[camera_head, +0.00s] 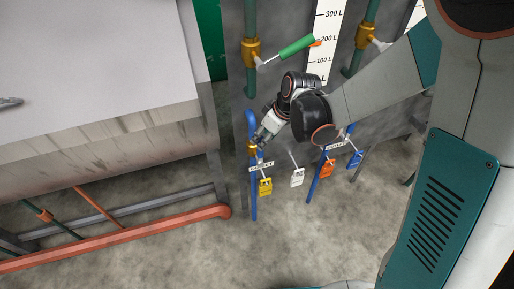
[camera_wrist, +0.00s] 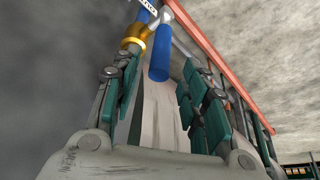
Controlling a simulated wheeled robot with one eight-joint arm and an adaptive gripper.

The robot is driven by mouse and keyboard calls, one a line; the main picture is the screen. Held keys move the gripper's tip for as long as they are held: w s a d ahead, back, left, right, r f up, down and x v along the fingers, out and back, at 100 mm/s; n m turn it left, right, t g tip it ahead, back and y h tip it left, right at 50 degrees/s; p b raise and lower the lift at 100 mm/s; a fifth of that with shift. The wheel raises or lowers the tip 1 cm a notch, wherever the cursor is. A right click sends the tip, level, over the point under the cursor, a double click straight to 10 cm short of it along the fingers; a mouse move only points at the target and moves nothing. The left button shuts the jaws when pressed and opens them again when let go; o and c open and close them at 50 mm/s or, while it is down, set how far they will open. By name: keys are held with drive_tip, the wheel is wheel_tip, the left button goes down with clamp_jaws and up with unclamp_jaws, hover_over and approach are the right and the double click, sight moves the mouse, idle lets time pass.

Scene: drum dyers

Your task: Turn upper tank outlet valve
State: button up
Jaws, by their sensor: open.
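A blue pipe (camera_head: 254,190) with a small brass valve (camera_head: 252,147) stands at the lower middle of the head view. My gripper (camera_head: 262,139) is just to the right of this valve, pointing down and left. In the wrist view the brass valve (camera_wrist: 137,35) and its blue handle (camera_wrist: 161,50) lie ahead. The handle's free end is between or just beyond the open fingers (camera_wrist: 158,82); I cannot tell whether they touch it. Higher up, a green pipe carries a brass valve (camera_head: 251,52) with a green handle (camera_head: 297,46). Which valve is the upper tank outlet is not readable.
Another brass valve (camera_head: 368,35) is at upper right. A level scale (camera_head: 325,40) is on the tank. An orange pipe (camera_head: 130,236) runs low at left, by a pale-topped tank (camera_head: 90,70).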

drive_tip(key=b+x, duration=0.3)
drive_tip(key=x, duration=0.6)
drive_tip(key=shift+c, duration=0.2)
clamp_jaws()
